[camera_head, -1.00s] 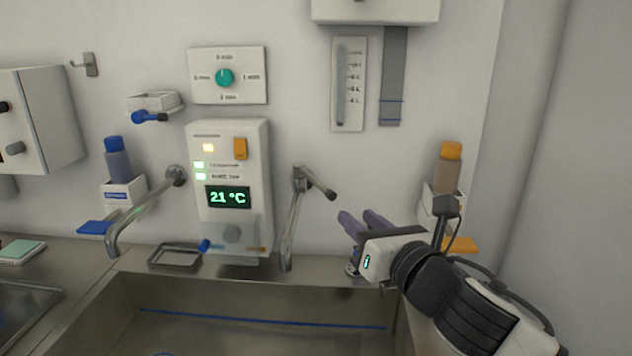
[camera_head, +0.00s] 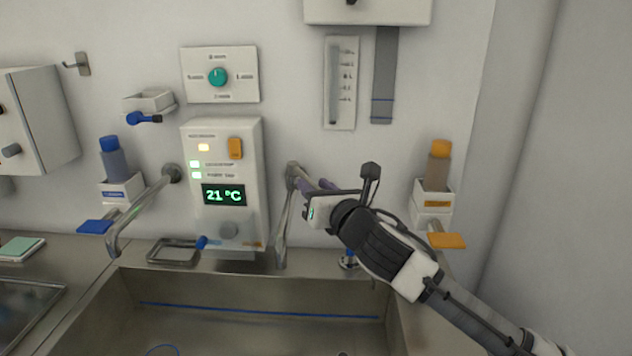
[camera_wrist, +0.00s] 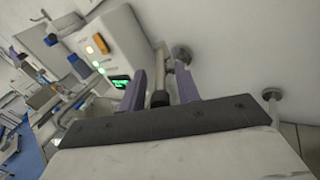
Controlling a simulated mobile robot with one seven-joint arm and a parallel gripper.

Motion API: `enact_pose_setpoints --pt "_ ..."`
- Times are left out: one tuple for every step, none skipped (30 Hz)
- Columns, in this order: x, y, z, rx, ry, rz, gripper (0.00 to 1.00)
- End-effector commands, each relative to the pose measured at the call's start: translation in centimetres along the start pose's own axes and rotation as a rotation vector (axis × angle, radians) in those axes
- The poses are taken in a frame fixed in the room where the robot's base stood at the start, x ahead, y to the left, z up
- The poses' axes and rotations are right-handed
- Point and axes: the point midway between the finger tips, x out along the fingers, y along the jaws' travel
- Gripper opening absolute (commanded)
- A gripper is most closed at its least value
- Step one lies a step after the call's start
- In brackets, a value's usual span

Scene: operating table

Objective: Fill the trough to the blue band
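The steel trough (camera_head: 210,331) shows at the bottom of the head view, with a blue band (camera_head: 260,311) along its back inner wall. I see no clear water surface in it. The right-hand tap (camera_head: 285,235) is on the wall above the trough's back edge. My gripper (camera_head: 309,186) is at this tap's upper end and hides its lever. In the wrist view, the purple fingers of my gripper (camera_wrist: 160,70) are apart, with the dark-tipped tap lever (camera_wrist: 159,98) between them. Contact with the lever cannot be told.
A control panel (camera_head: 222,150) reading 21 °C is between the taps, with a dial plate (camera_head: 220,90) above. Bottle dispensers with a blue lever (camera_head: 95,227) and an orange lever (camera_head: 447,240) flank the taps. A wire dish (camera_head: 172,252) sits on the back ledge.

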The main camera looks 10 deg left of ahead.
Motion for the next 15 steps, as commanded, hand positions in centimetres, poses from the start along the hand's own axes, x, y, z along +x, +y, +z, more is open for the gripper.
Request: enact_pose_setpoints --pt "0.30 0.07 0.03 0.000 0.000 0.001 0.33" --pt "0.40 0.06 0.01 0.000 0.000 0.001 0.33" --pt "0.49 0.03 -0.01 0.000 0.000 0.000 0.33" --pt "0.52 0.01 -0.03 -0.001 0.000 0.000 0.33" --pt "0.55 0.00 -0.04 -0.001 0.000 0.000 0.33" --pt "0.55 -0.01 -0.05 -0.001 0.000 0.000 0.33" --pt "0.55 -0.01 -0.06 -0.001 0.000 0.000 0.33" --pt "0.54 -0.01 -0.06 -0.001 0.000 0.000 0.33" --pt "0.54 -0.01 -0.06 -0.001 0.000 0.000 0.33" --pt "0.53 -0.01 -0.06 -0.001 0.000 0.000 0.33" --pt "0.53 -0.01 -0.06 -0.001 0.000 0.000 0.33" --pt "0.52 0.00 -0.06 -0.001 0.000 0.000 0.27" --pt "0.52 0.00 -0.06 -0.001 0.000 0.000 0.23" --pt "0.52 0.00 -0.06 -0.001 0.000 0.000 0.19" --pt "0.52 0.00 -0.05 -0.001 0.000 0.000 0.14"
